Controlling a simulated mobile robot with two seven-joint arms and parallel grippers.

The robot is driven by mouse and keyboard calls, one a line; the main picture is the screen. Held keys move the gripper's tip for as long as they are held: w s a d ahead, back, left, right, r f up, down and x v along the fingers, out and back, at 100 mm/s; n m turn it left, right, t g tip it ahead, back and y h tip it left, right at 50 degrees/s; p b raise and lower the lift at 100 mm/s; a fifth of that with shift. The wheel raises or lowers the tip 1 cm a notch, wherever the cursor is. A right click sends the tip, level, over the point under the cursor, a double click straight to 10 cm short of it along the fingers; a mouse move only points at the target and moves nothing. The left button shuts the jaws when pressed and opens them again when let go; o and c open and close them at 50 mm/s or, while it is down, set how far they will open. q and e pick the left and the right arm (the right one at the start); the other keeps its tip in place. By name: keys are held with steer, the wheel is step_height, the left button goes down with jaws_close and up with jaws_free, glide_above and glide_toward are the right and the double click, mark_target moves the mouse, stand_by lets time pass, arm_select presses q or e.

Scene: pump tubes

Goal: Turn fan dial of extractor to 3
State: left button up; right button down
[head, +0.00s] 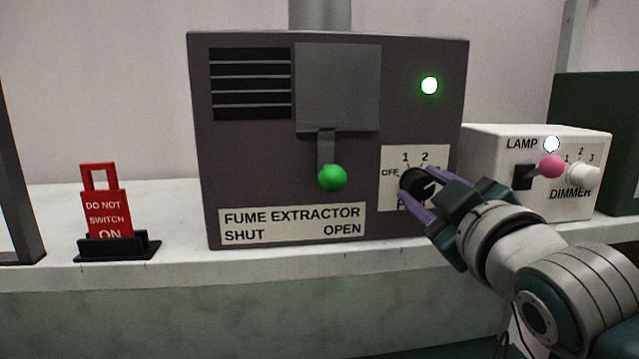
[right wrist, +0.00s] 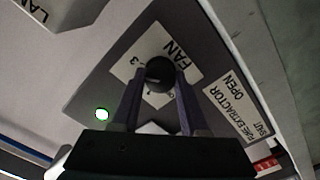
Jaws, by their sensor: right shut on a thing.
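The fume extractor (head: 285,140) is a dark grey box on the bench. Its black fan dial (head: 412,182) sits on a white label with OFF, 1 and 2 readable in the head view. In the right wrist view the dial (right wrist: 159,72) shows with the word FAN and a 3 beside it. My right gripper (head: 417,190) is shut on the dial, one purple finger on each side of it. The fingers hide part of the label, and I cannot tell which number the dial points to. My left gripper is not in view.
A green lamp (head: 429,86) on the extractor is lit. A green-knobbed lever (head: 332,178) hangs at its front. A white lamp box (head: 535,150) with a pink-knobbed switch stands close on the right. A red sign (head: 106,213) stands left on the bench.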

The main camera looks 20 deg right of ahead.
steer(key=shift+m, duration=0.9)
steer(key=shift+c, duration=2.1)
jaws_free()
steer(key=b+v, duration=0.4)
steer(key=v, duration=0.6)
